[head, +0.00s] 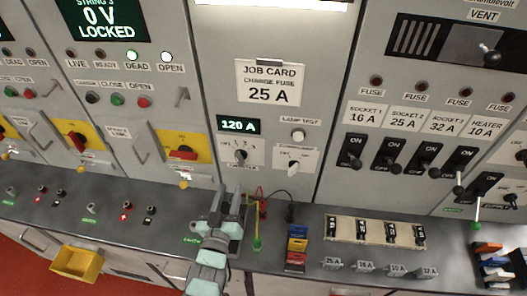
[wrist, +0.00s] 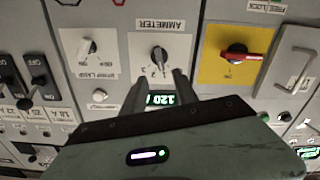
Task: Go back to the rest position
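My gripper (head: 229,189) is over the bench ledge in front of the middle panel in the head view. In the wrist view my gripper (wrist: 159,82) has its two fingers apart. Nothing shows between them except the panel behind, with the lit 120 A display (wrist: 161,99). That display (head: 239,125) also shows in the head view, above my gripper. The ammeter knob (wrist: 159,54) lies just beyond the fingertips in the wrist picture; I cannot tell the exact gap. No held object shows.
A green-handled tool (head: 257,243) and red and black leads (head: 289,209) are close to the right of my gripper. A fuse tray (head: 333,219) stands further right. A yellow bin (head: 78,264) hangs at lower left. A red-handled yellow switch (head: 183,143) is left of the display.

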